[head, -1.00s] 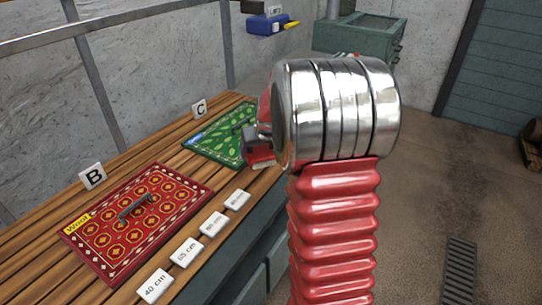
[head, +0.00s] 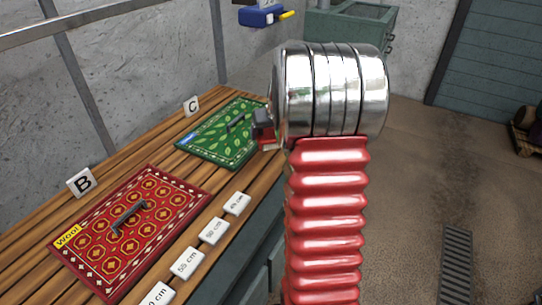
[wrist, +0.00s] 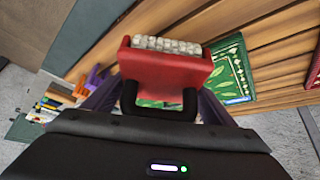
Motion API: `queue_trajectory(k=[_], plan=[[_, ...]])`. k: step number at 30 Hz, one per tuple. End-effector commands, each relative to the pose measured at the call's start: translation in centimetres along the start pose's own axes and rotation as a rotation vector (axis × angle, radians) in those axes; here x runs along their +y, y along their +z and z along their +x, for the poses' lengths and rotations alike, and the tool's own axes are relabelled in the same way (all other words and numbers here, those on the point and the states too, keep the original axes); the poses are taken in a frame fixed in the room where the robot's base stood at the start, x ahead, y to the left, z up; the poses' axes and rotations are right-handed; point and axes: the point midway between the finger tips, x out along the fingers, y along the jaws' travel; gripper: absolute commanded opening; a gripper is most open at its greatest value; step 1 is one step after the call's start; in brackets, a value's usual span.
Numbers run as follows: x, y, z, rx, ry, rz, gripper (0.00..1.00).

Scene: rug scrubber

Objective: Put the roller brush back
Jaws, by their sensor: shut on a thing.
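My gripper (wrist: 159,108), with purple fingers, is shut on the black handle of a red brush (wrist: 165,68) in the wrist view. The brush has a block-shaped body and a row of pale bristles on top. I cannot tell from its shape whether it is the roller brush. In the head view, my arm hides most of the gripper, and a bit of the red brush (head: 269,144) shows over the bench beside the green rug (head: 212,140). The red rug (head: 95,250) lies nearer on the bench.
Number cards, one reading 55 cm (head: 187,262), line the bench's (head: 262,190) front edge. Cards B (head: 80,182) and C (head: 190,105) stand behind the rugs. A green cabinet (head: 345,25) stands at the back. A dark floor grate (head: 457,262) lies right; floor between is clear.

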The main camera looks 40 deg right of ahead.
Motion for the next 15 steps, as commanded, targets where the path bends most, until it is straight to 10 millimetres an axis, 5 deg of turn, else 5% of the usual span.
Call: queue_trajectory(k=[7,15], plan=[[0.0,2.2,3.4,-0.002,0.000,0.003,0.42],[0.1,2.5,4.0,0.001,0.000,0.002,0.42]])
